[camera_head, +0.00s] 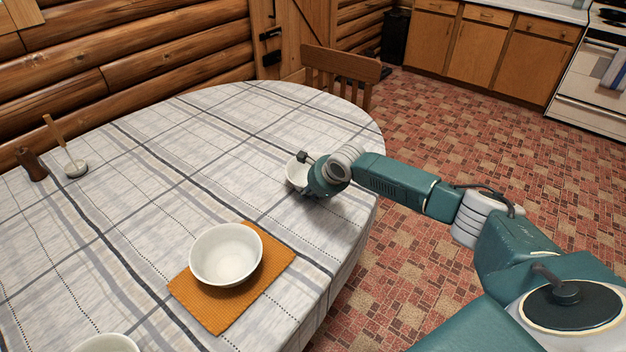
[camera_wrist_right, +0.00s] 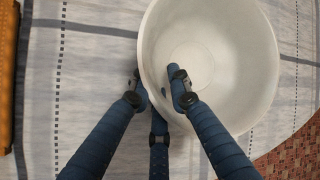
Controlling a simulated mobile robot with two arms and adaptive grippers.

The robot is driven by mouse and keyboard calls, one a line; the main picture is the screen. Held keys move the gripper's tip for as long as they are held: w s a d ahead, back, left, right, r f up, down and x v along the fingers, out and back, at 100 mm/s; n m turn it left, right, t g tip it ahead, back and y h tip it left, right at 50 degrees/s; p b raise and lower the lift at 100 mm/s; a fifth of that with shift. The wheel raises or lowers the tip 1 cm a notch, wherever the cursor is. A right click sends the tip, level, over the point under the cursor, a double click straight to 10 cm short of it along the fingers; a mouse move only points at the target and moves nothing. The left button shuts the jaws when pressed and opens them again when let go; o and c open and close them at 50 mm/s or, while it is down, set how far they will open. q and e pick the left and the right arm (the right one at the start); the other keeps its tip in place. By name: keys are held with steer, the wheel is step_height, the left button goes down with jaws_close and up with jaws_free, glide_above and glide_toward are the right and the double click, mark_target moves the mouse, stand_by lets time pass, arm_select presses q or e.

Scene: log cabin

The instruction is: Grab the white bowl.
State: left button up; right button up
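A white bowl (camera_head: 297,172) is at the right side of the table, partly hidden behind my right gripper (camera_head: 318,172). In the right wrist view the bowl (camera_wrist_right: 215,60) shows large, with its open inside facing the camera. The fingers of my right gripper (camera_wrist_right: 157,80) converge at its near left rim. One finger is inside the bowl and the others are outside, with the bowl wall between them; they look closed on it. Another white bowl (camera_head: 226,254) sits on an orange mat (camera_head: 208,312). My left gripper is not in view.
The table (camera_head: 140,240) has a checked cloth. A third white bowl (camera_head: 107,343) is cut off at the bottom edge. A brown shaker (camera_head: 32,164) and a small dish with a wooden handle (camera_head: 76,168) stand far left. A chair (camera_head: 340,70) is behind the table.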

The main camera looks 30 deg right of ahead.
steer(key=shift+r, duration=0.1)
steer(key=c, duration=0.3)
jaws_close()
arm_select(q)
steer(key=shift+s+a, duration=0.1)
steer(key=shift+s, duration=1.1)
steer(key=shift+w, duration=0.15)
arm_select(e)
steer(key=shift+r, duration=0.15)
